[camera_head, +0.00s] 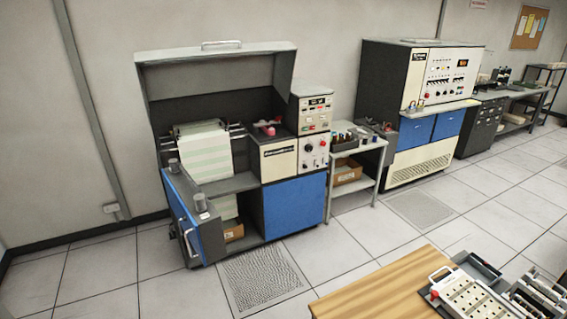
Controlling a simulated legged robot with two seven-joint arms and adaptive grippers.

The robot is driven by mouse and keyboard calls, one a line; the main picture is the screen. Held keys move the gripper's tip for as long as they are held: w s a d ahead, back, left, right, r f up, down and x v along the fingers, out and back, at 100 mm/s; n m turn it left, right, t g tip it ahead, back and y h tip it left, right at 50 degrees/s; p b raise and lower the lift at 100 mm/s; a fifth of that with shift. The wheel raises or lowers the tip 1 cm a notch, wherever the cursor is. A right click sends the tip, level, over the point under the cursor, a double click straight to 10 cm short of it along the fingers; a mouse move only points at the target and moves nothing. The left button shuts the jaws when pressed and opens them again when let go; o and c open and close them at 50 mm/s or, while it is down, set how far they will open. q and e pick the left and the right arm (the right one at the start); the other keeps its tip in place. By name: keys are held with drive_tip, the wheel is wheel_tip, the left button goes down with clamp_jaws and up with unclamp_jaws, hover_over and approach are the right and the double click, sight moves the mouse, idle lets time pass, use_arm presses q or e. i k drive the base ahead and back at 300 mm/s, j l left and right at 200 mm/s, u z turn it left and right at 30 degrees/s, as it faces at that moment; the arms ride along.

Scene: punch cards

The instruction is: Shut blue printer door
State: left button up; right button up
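The printer (230,152) stands against the wall, left of the middle of the view, with its top lid raised. Its blue door (180,222) at the lower left is swung open toward the front left, and a light handle (190,243) shows on it. Behind the door, the lower compartment is open, with a stack of paper and a cardboard box (233,231) inside. A second blue panel (294,207) at the lower right of the printer looks flush with its front. Neither of my grippers is in view.
A small table (362,150) with items on it stands right of the printer. A larger cabinet (422,110) is farther right. A wooden table (385,290) with devices on it fills the lower right corner. The tiled floor (110,270) before the printer is clear.

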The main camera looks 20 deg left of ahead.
sight(204, 229)
drive_tip(key=i+j+u, duration=0.1)
drive_tip(key=u, duration=1.3)
